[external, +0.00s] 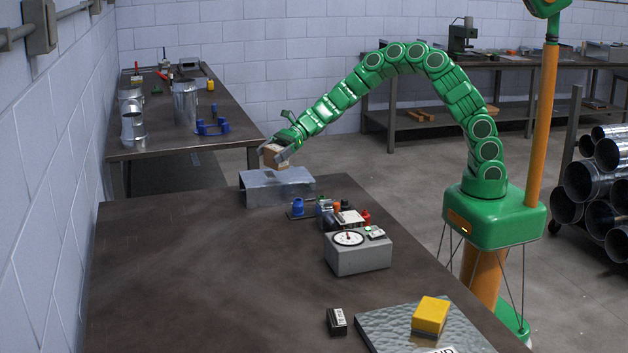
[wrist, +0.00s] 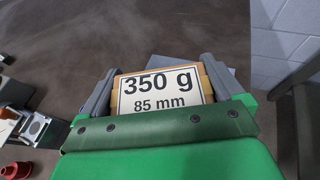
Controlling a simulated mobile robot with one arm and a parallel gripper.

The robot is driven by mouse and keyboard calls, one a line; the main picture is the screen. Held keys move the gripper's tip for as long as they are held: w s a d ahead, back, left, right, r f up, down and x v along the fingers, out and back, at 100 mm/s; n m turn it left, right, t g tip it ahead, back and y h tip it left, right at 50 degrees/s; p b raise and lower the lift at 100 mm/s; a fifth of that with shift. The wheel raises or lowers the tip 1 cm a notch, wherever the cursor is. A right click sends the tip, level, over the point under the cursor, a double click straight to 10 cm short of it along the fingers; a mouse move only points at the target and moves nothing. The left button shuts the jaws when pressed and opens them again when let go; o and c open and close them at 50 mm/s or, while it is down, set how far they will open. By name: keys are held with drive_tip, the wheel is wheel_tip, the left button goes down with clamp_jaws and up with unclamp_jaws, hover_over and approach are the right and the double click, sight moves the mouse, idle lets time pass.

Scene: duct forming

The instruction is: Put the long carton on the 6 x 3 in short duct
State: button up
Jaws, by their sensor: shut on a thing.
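My gripper (external: 274,155) is shut on a small brown carton (external: 275,158), with a finger on each side of it. In the wrist view the carton's label (wrist: 160,92) reads "350 g" and "85 mm". A grey sheet-metal rectangular duct (external: 280,188) lies at the far edge of the near table. The carton shows just above the duct's top in the external view. Whether it touches the duct, I cannot tell. In the wrist view the carton hides most of what is beyond it.
A dial scale (external: 358,259), a yellow block (external: 431,315) on a metal plate (external: 385,330) and a small black block (external: 337,321) are on the near table (external: 190,270). Small blue and red items stand right of the duct. The table's left side is clear.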

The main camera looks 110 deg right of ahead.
sight(270, 163)
drive_tip(key=shift+f, duration=1.55)
drive_tip(key=o, duration=0.9)
drive_tip(key=shift+f, duration=0.15)
drive_tip(key=shift+o, duration=0.2)
drive_tip(key=shift+d, duration=0.1)
